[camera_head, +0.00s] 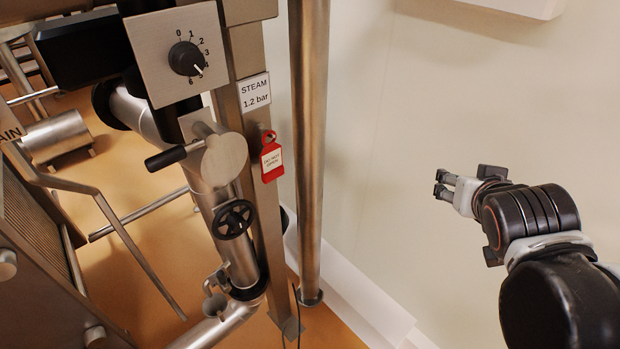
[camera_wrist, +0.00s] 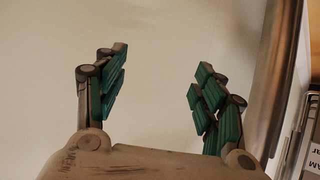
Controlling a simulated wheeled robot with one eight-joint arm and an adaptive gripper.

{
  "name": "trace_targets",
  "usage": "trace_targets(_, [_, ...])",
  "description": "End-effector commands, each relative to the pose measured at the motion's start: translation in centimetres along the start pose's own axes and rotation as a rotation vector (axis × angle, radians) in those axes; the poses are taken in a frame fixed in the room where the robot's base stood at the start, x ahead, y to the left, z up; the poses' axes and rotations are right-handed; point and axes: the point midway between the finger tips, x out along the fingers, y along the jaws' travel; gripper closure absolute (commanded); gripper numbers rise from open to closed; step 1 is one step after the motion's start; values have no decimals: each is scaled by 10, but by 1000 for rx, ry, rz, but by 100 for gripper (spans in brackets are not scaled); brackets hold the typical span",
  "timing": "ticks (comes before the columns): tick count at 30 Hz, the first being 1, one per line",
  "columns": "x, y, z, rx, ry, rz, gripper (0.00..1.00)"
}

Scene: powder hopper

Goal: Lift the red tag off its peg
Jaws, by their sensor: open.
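The red tag (camera_head: 271,161) hangs from a peg (camera_head: 269,137) on the steel upright, just below the "STEAM 1.2 bar" label (camera_head: 255,93). It has a white panel with small print. My gripper (camera_head: 439,184) is well to the right of the tag, in front of the pale wall, its fingers pointing left. In the wrist view my gripper (camera_wrist: 158,88) is open and empty, with green-padded fingers wide apart. The tag does not show in the wrist view; part of the label (camera_wrist: 311,160) shows at its right edge.
A vertical steel pipe (camera_head: 308,130) stands between the tag and my gripper. Left of the tag are a dial plate (camera_head: 182,52), a black-handled lever (camera_head: 166,157) and a black handwheel (camera_head: 233,219). The space before the pale wall (camera_head: 400,100) is clear.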

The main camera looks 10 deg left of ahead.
Motion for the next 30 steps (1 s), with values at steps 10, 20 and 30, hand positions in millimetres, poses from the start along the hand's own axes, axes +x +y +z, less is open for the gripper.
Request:
trace_targets(10, [45, -65, -84, 0, 446, -134, 37])
trace_targets(20, [47, -193, -75, -90, 673, -549, 37])
trace_targets(30, [32, -291, 15, -224, 594, -942, 37])
